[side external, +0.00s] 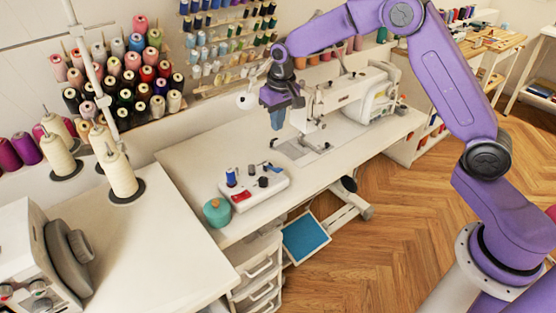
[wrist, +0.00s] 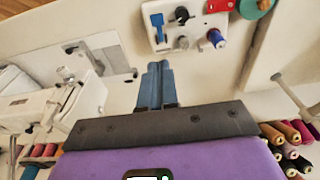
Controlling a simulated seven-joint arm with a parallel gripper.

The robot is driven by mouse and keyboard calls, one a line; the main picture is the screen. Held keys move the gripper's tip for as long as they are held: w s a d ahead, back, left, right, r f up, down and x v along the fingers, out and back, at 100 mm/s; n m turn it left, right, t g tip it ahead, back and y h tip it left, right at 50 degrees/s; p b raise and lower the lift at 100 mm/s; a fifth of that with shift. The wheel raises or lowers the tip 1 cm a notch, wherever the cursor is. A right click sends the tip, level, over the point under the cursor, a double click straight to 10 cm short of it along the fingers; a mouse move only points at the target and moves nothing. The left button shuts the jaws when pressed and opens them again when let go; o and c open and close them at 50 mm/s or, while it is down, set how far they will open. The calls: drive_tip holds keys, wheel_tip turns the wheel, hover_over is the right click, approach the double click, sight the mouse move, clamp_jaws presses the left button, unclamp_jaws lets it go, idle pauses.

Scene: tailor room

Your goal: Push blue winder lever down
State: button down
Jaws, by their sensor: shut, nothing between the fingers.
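The winder unit (side external: 264,196) is a white box on the white table, left of the sewing machine. It also shows at the top of the wrist view (wrist: 197,26). The blue winder lever (wrist: 157,24) is a flat blue piece at the left end of the box in the wrist view. My gripper (side external: 278,127) has blue fingers, which are shut and empty. It hangs above the table between the winder unit and the sewing machine. In the wrist view the fingertips (wrist: 158,65) appear just below the lever and apart from it.
A blue spool (side external: 231,177) and a red piece (side external: 241,197) are on the winder unit. The sewing machine (side external: 345,92) stands close on the right. Bare table lies between it and the winder.

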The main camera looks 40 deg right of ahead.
hover_over(277, 169)
drive_tip(key=f, duration=0.6)
drive_tip(key=w+f, duration=0.1)
drive_tip(key=f, duration=0.3)
drive_tip(key=shift+f, duration=0.1)
drive_tip(key=shift+s+f, duration=0.3)
drive_tip(key=shift+f, duration=0.25)
drive_tip(key=shift+s+f, duration=0.25)
drive_tip(key=shift+f, duration=0.25)
drive_tip(key=shift+s+f, duration=0.25)
drive_tip(key=shift+f, duration=0.4)
